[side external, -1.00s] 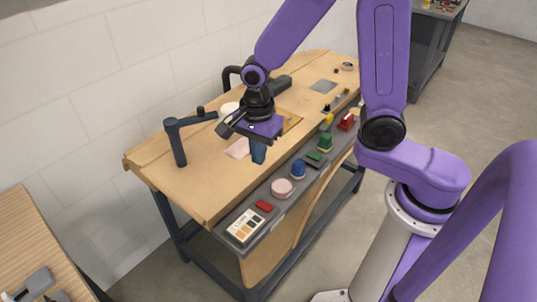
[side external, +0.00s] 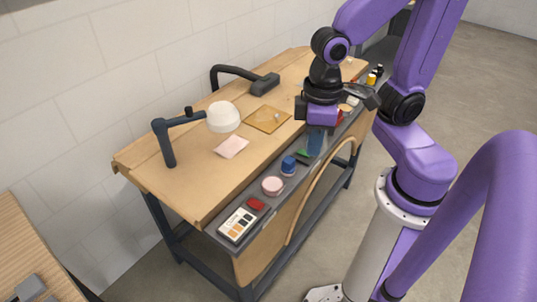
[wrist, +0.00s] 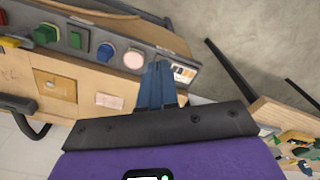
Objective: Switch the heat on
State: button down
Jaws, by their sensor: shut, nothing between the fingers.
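No part in view is plainly marked as the heat switch. A grey strip of controls (side external: 219,228) runs along the bench's front edge. It carries a white panel with coloured squares (side external: 237,224), a red block (side external: 256,204), a pale pink round knob (side external: 272,186), a blue knob (side external: 289,165) and a flat green piece (side external: 303,154). The wrist view shows the pink knob (wrist: 133,59), blue knob (wrist: 105,53) and green pieces.
A dark bent arm (side external: 168,143) with a white dome (side external: 222,117) stands at the bench's left. A pink sheet (side external: 231,147) and an orange-brown plate (side external: 268,119) lie on the wood. A dark curved fixture (side external: 263,84) stands behind. The wood's front left is clear.

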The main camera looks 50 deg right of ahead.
jog(key=s+d+r+n, duration=0.1)
jog(key=s+d+n, duration=0.1)
jog(key=s+n, duration=0.35)
jog(key=m+g, duration=0.2)
jog(key=m, duration=1)
send_over(260, 205)
jog(key=w, duration=0.2)
notch_tip(260, 205, down, 8)
jog(key=f, duration=0.4)
jog(key=s+f, duration=0.1)
jog(key=f, duration=0.8)
jog(key=shift+s+f, duration=0.25)
